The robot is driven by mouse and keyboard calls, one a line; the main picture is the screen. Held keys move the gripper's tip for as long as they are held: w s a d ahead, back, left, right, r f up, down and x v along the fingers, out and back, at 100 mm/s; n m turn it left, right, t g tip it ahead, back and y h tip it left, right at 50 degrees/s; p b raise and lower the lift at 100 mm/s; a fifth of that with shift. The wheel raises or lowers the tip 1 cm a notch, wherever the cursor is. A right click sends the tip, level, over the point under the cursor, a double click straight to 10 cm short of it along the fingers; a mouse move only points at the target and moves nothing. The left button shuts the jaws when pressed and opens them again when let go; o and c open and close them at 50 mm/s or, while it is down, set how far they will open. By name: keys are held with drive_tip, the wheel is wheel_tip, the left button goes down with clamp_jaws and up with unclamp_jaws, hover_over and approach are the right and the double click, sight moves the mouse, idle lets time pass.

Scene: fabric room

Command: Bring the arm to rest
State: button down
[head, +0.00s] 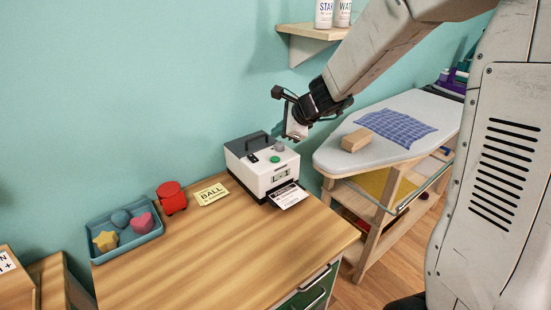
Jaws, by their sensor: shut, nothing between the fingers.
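My arm reaches in from the upper right of the head view. My gripper (296,132) hangs in the air near the label printer and is shut with nothing in it. The printer (268,167) is white with a dark top, a green button and a grey knob, and stands on the wooden table. A printed paper (288,194) sticks out at its front. The gripper appears above and to the right of the printer; its exact height is hard to tell.
An ironing board (340,160) with a blue checked cloth (395,127) and wooden block (356,140) stands right. A wall shelf (312,32) holds bottles above. A blue tray (150,236) with shapes, a red object (172,198) and a yellow card (211,195) lie left. The table's (220,255) front is clear.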

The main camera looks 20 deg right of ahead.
idle(0.3)
drive_tip(key=s+a+r+n+g+y, duration=0.1)
drive_tip(key=s+a+n+g, duration=0.15)
drive_tip(key=s+n, duration=0.55)
drive_tip(key=s+a+r+n+g, duration=0.15)
drive_tip(key=s+n+g, duration=0.3)
drive_tip(key=s, duration=0.65)
drive_tip(key=s+d+r+n+h, duration=0.2)
drive_tip(key=s+d+n, duration=0.1)
drive_tip(key=s, duration=0.6)
drive_tip(key=s+d+r+n+h, duration=0.2)
drive_tip(key=s+n, duration=0.3)
drive_tip(key=s, duration=0.4)
drive_tip(key=shift+d+r+h, duration=0.15)
drive_tip(key=shift+d+h, duration=0.55)
drive_tip(key=shift+h, duration=0.1)
drive_tip(key=shift+n, duration=0.25)
